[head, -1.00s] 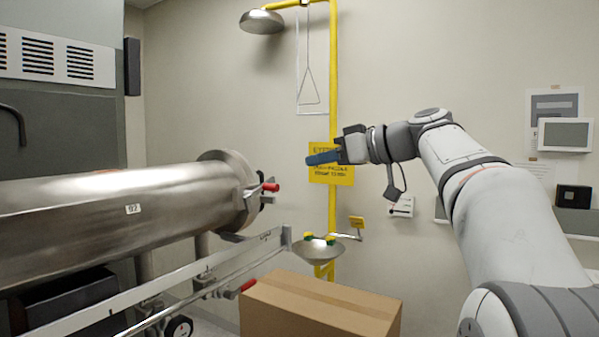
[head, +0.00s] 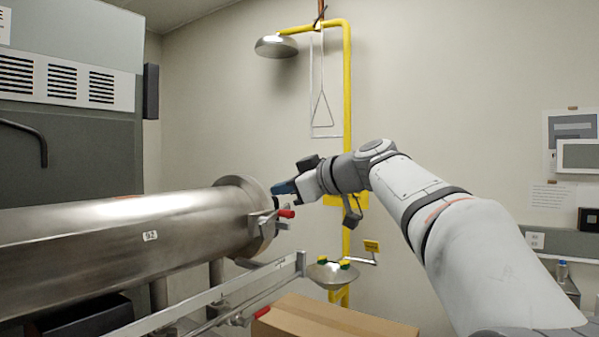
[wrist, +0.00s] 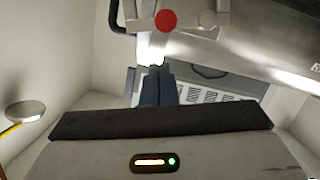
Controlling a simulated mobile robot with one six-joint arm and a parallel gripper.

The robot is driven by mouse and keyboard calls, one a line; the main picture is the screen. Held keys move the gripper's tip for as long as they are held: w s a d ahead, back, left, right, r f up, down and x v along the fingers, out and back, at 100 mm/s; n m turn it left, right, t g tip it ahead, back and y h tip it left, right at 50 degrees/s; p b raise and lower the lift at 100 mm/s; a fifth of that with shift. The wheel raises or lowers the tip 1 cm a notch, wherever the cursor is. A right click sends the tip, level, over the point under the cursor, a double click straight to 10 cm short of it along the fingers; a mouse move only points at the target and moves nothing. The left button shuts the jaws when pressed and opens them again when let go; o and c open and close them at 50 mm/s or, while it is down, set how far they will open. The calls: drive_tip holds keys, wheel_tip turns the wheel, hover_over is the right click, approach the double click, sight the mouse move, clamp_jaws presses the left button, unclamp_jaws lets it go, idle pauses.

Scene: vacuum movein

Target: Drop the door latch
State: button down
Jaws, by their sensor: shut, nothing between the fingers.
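The door latch shows a red-tipped handle (head: 287,213) at the flanged end of a long steel cylinder (head: 150,232). In the wrist view the red round tip (wrist: 165,20) is at the top centre, on a grey metal block. My gripper (head: 277,189) has blue fingers and is just above the red tip, close to the flange (head: 240,200). In the wrist view the fingers (wrist: 158,72) are together, below the red tip in the picture, with nothing between them. I cannot tell whether they touch the latch. The far side of the flange is hidden.
A rail with another red handle (head: 262,312) runs below the cylinder. A cardboard box (head: 330,318) stands at the front. A yellow safety shower pipe (head: 347,90) and an eyewash bowl (head: 332,275) are behind my arm. Open air lies above the cylinder.

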drive_tip(key=shift+d+f, duration=0.35)
drive_tip(key=shift+f, duration=0.55)
drive_tip(key=shift+w+f, duration=0.2)
drive_tip(key=shift+f, duration=0.2)
